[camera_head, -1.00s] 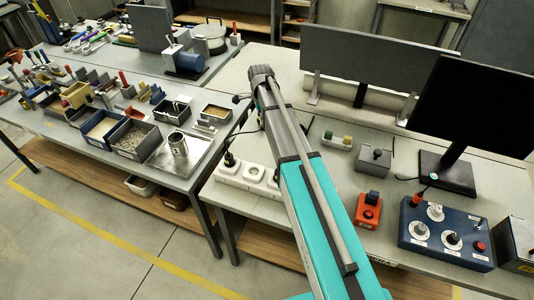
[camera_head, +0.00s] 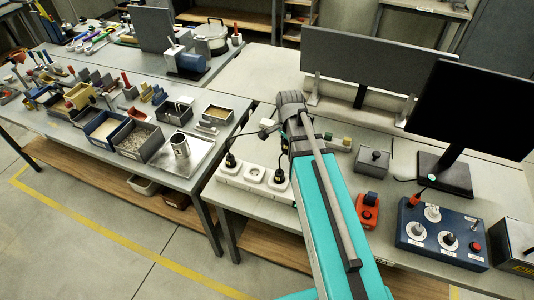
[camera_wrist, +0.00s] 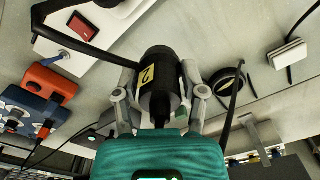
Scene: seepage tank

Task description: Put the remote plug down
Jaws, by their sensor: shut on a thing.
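My gripper (camera_wrist: 159,84) is shut on a black cylindrical plug (camera_wrist: 158,70) with a yellow band marked 2, seen in the wrist view. A finger lies on each side of it, and a black cable runs close by. The plug appears above the pale bench top (camera_wrist: 185,35); I cannot tell whether it touches it. In the head view my wrist mostly hides the gripper end, and the held plug is not clear there.
A white socket strip (camera_head: 254,176) with black plugs stands along the bench's front left edge; its red switch (camera_wrist: 83,29) shows in the wrist view. An orange box (camera_head: 368,210), a blue control panel (camera_head: 443,234), a grey box (camera_head: 373,160) and a monitor (camera_head: 478,122) stand right.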

